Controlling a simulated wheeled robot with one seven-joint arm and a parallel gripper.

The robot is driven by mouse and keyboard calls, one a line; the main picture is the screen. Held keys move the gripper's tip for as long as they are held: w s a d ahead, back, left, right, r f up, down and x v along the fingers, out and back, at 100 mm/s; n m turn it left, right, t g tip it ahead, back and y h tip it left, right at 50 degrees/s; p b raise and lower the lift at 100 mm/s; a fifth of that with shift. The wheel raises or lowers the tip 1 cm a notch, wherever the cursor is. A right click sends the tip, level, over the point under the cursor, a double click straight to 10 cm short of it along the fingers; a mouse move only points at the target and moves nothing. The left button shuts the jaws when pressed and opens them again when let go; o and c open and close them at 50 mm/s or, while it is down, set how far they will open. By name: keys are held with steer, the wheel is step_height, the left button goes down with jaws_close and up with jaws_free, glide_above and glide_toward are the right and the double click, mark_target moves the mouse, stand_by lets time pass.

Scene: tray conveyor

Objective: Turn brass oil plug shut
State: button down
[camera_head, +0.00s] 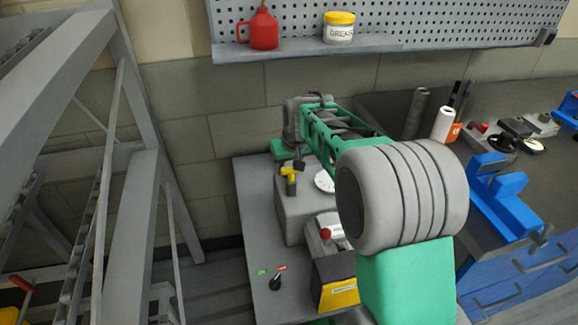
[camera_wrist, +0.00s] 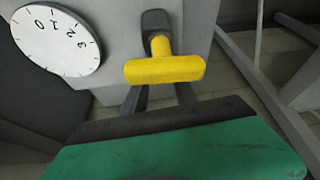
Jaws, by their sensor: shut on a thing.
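The brass oil plug is a yellow T-shaped handle on a dark mount on a grey housing. In the head view the plug (camera_head: 290,172) shows at the housing's upper left. In the wrist view its yellow crossbar (camera_wrist: 165,69) lies nearly level in the picture, with its stem going up to the dark mount. My gripper (camera_wrist: 160,86) is at the crossbar, with its two dark fingers reaching up to it from below. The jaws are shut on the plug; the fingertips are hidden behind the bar. In the head view my arm hides most of the gripper.
A white numbered dial (camera_wrist: 55,40) sits on the housing beside the plug. A red-knobbed device (camera_head: 325,234) and a black switch (camera_head: 275,282) with green and red marks are nearer on the bench. A shelf (camera_head: 300,48) is above; a grey frame (camera_head: 135,200) stands left.

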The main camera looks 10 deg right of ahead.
steer(key=shift+m, duration=0.7)
steer(key=c, duration=1)
jaws_free()
steer(key=shift+o, duration=0.2)
steer(key=shift+r, duration=0.1)
steer(key=v, duration=0.7)
steer(key=shift+a+r, duration=0.15)
steer(key=shift+r, duration=0.15)
steer(key=shift+s, duration=0.15)
